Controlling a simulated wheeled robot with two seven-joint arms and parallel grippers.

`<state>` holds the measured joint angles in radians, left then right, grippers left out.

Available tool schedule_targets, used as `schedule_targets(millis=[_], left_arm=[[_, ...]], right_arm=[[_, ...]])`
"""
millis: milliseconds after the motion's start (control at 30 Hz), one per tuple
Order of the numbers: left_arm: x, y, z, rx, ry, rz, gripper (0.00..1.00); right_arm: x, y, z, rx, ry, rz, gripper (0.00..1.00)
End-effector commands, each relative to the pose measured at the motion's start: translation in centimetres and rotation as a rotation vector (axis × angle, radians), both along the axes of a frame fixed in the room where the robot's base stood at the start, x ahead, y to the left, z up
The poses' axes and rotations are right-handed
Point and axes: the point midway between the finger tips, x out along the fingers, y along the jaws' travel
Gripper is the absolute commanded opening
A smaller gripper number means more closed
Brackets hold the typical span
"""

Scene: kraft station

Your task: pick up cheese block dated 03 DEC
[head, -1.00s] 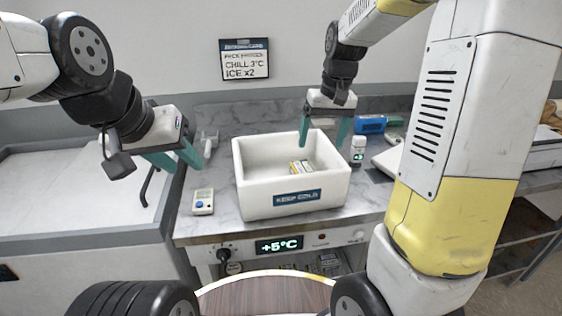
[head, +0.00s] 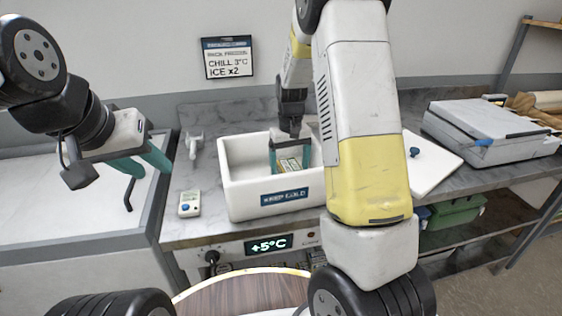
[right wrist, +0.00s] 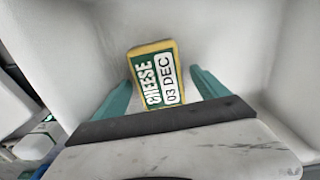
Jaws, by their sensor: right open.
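The cheese block (right wrist: 157,76) is yellow with a green and white label reading "CHEESE 03 DEC". It lies inside the white "KEEP COLD" box (head: 238,193), and it also shows in the head view (head: 289,165). My right gripper (head: 289,160) is down in the box, open, with its teal fingers on either side of the block. In the right wrist view the right gripper (right wrist: 163,88) shows the block between its fingers, with gaps visible at both sides. My left gripper (head: 150,167) is open and empty, in the air left of the box.
The box walls stand close around my right gripper. My right arm hides part of the counter.

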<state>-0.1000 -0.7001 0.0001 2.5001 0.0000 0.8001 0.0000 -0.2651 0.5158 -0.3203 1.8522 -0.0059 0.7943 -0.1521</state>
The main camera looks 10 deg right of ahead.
Motion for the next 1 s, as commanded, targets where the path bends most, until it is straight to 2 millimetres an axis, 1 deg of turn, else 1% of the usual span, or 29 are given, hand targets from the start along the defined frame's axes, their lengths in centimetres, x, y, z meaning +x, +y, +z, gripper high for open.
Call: schedule_targets(millis=[33, 100, 300, 367, 400, 467, 500, 667, 700, 733, 900, 1000], left_arm=[[0.00, 0.00, 0.00, 0.000, 0.000, 0.000, 0.36], [0.00, 0.00, 0.00, 0.000, 0.000, 0.000, 0.36], [0.00, 0.00, 0.00, 0.000, 0.000, 0.000, 0.36], [0.00, 0.00, 0.00, 0.000, 0.000, 0.000, 0.36], [0.00, 0.00, 0.00, 0.000, 0.000, 0.000, 0.36], [0.00, 0.00, 0.00, 0.000, 0.000, 0.000, 0.36], [0.00, 0.00, 0.00, 0.000, 0.000, 0.000, 0.36], [0.00, 0.00, 0.00, 0.000, 0.000, 0.000, 0.36], [0.00, 0.00, 0.00, 0.000, 0.000, 0.000, 0.36], [0.00, 0.00, 0.00, 0.000, 0.000, 0.000, 0.36], [0.00, 0.00, 0.00, 0.000, 0.000, 0.000, 0.36], [0.00, 0.00, 0.00, 0.000, 0.000, 0.000, 0.36]], right_arm=[[0.00, -0.04, -0.45, 0.000, 0.000, 0.000, 0.84], [0.02, -0.05, -0.74, -0.001, -0.001, 0.000, 0.84], [0.02, -0.04, -0.76, 0.000, -0.001, 0.000, 0.84], [0.02, -0.04, -0.75, 0.000, -0.001, 0.000, 0.74], [0.02, -0.04, -0.75, 0.000, -0.001, 0.000, 0.66], [0.02, -0.04, -0.74, 0.000, -0.001, 0.000, 0.54], [0.02, -0.04, -0.74, 0.000, -0.001, 0.000, 0.46], [0.02, -0.04, -0.73, 0.000, -0.001, -0.001, 0.15], [0.02, -0.04, -0.73, 0.000, -0.002, -0.001, 0.07], [0.04, -0.03, -0.70, 0.000, -0.002, -0.001, 0.06], [0.05, -0.03, -0.67, 0.000, -0.002, -0.001, 0.06], [0.10, -0.02, -0.13, 0.001, -0.004, -0.001, 0.06]])
